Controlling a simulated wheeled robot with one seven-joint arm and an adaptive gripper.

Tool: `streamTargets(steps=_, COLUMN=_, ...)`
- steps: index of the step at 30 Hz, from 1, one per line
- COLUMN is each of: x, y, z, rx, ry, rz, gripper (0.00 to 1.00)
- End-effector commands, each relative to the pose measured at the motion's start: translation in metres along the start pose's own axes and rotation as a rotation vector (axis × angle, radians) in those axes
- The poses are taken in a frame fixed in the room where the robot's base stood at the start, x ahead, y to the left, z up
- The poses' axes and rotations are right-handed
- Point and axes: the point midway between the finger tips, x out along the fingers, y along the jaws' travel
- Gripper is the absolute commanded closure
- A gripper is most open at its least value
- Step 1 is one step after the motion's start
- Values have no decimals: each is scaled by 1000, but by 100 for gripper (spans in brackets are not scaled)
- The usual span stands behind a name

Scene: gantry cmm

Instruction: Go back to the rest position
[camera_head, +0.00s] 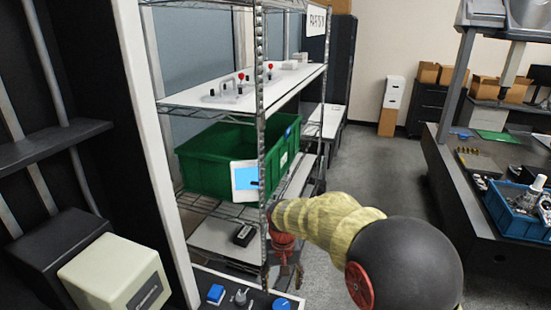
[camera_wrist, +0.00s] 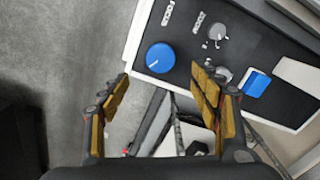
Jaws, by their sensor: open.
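My gripper (camera_wrist: 165,105) is open in the wrist view, with its two yellow-padded fingers spread and nothing between them. Below the fingertips in that view are a dark control panel (camera_wrist: 200,25) with a large blue knob (camera_wrist: 160,57), a grey knob and a blue button (camera_wrist: 256,84). In the head view my arm, with a yellow sleeve, reaches out at lower centre toward the wire shelf rack (camera_head: 262,140). My gripper (camera_head: 287,272) hangs low there, beside the rack's front and partly hidden by the arm. The same panel (camera_head: 262,297) shows at the bottom edge.
A green bin (camera_head: 215,165) with a blue-white label sits on the rack's middle shelf. A small dark device (camera_head: 243,235) lies on a lower shelf. At right, a dark table (camera_head: 480,215) holds a blue crate (camera_head: 510,208). The grey floor (camera_head: 385,165) between rack and table is clear.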

Motion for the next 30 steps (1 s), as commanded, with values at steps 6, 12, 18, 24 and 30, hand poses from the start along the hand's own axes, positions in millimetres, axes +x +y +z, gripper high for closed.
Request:
streamTargets(steps=6, x=1, y=17, z=59, rx=-74, ry=-49, rz=9, gripper=37)
streamTargets(steps=12, x=-33, y=44, z=109, rx=-97, ry=-4, rz=0, gripper=37)
streamTargets(steps=18, x=-69, y=77, z=166, rx=-91, ry=90, rz=-8, gripper=37)
streamTargets(steps=24, x=-92, y=105, z=223, rx=-58, ry=207, rz=-8, gripper=37)
streamTargets(steps=30, x=-105, y=126, z=268, rx=2, ry=343, rz=0, gripper=37)
